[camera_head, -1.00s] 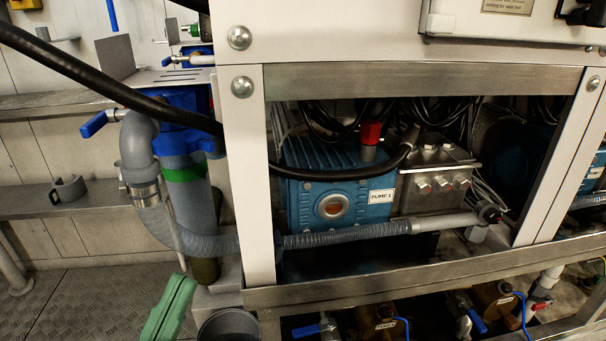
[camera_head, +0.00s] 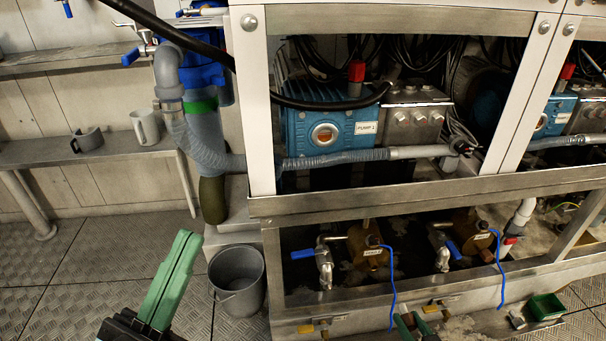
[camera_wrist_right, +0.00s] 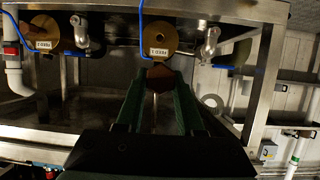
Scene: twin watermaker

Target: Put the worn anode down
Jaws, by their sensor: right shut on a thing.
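My right gripper (camera_wrist_right: 160,82) shows in the right wrist view with its two green fingers on either side of a small brown piece (camera_wrist_right: 160,74), which looks like the worn anode. A thin pale rod runs down from it between the fingers. In the head view my right gripper (camera_head: 410,325) is at the bottom edge, below the frame's lower rail, and the anode cannot be made out there. My left gripper (camera_head: 182,245) is at lower left in the head view, left of the grey bucket. Its green fingers lie together with nothing visible between them.
A grey bucket (camera_head: 237,280) stands on the floor. A small green tray (camera_head: 546,306) sits at lower right beside a small grey block (camera_head: 517,319). Brass housings (camera_head: 370,250) with valves and blue cables are under the frame (camera_head: 400,195). A mug (camera_head: 145,126) stands on the wall shelf.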

